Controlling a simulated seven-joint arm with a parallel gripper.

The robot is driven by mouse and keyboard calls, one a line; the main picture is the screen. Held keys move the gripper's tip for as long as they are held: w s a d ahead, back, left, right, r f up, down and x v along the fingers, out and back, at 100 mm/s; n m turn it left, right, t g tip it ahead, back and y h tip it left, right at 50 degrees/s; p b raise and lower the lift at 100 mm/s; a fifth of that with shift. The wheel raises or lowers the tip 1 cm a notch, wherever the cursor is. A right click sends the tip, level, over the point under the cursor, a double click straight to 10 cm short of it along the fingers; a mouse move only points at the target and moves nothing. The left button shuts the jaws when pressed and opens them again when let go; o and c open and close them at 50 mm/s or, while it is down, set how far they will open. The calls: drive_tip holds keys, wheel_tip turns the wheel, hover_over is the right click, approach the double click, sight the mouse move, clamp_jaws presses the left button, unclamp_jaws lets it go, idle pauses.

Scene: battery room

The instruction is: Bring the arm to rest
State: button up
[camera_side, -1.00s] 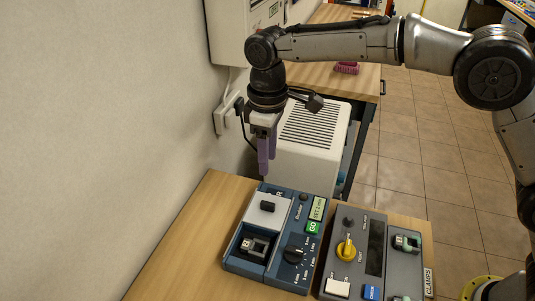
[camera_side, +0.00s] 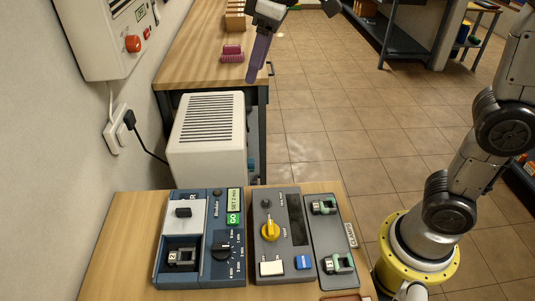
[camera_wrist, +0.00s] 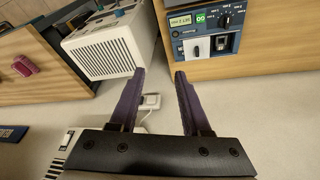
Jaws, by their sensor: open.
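My gripper (camera_side: 255,74) shows at the top of the side view, raised high and well clear of the devices. Only its purple fingers and a little of the wrist are in the picture. In the wrist view my gripper (camera_wrist: 160,72) has its two purple fingers spread apart with nothing between them. The blue device (camera_side: 198,240) with a black dial and a green GO button sits on the near wooden table (camera_side: 115,240). It also shows upside down in the wrist view (camera_wrist: 220,25).
A grey test unit (camera_side: 282,235) with a yellow knob and a clamp panel (camera_side: 332,240) stand beside the blue device. A white vented box (camera_side: 208,140) stands behind. A pink object (camera_side: 232,54) lies on the far bench (camera_side: 185,65). Open tiled floor (camera_side: 330,120) lies to the right.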

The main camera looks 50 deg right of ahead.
drive_tip(key=s+d+m+t, duration=0.1)
drive_tip(key=s+d, duration=0.4)
drive_tip(key=s, duration=0.2)
drive_tip(key=s+d+f+m+t, duration=0.1)
drive_tip(key=s+d+f+m, duration=0.3)
drive_tip(key=s+f, duration=0.6)
drive_tip(key=s, duration=0.4)
drive_tip(key=shift+d+f+h, duration=0.25)
drive_tip(key=shift+f+h, duration=0.1)
drive_tip(key=shift+h, duration=0.05)
